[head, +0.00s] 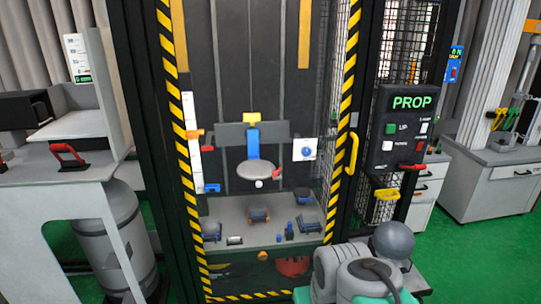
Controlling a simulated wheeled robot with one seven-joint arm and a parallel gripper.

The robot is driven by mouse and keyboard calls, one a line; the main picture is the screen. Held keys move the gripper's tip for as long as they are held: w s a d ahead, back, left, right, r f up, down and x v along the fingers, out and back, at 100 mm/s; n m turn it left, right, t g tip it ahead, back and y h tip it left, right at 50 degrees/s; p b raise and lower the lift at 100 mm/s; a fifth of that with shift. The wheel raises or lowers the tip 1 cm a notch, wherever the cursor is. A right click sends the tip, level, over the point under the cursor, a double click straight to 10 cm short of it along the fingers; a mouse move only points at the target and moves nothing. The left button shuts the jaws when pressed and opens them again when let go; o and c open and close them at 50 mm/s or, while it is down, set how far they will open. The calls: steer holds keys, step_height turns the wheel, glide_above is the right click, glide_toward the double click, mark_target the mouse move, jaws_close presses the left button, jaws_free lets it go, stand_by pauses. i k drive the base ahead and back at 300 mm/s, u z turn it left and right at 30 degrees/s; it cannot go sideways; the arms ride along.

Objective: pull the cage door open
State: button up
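The cage door (343,112) has a tall front edged with yellow-and-black striped tape. It stands in a dark frame, and the inside of the tower shows through it. It looks closed, but I cannot tell for sure whether it is latched. A yellow upright handle (352,153) is on its right side, left of the control box. My gripper is not in view.
A control box marked PROP (403,130) hangs right of the handle, with a yellow holder (386,205) below. Inside are a round grey plate (258,170) and several small parts on the floor. A grey bench (50,195) and cylinder (110,235) stand left. Green floor is open at right.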

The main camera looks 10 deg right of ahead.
mark_target(157, 16)
steer(key=z, duration=0.7)
steer(key=i, duration=0.75)
steer(key=u, duration=1.75)
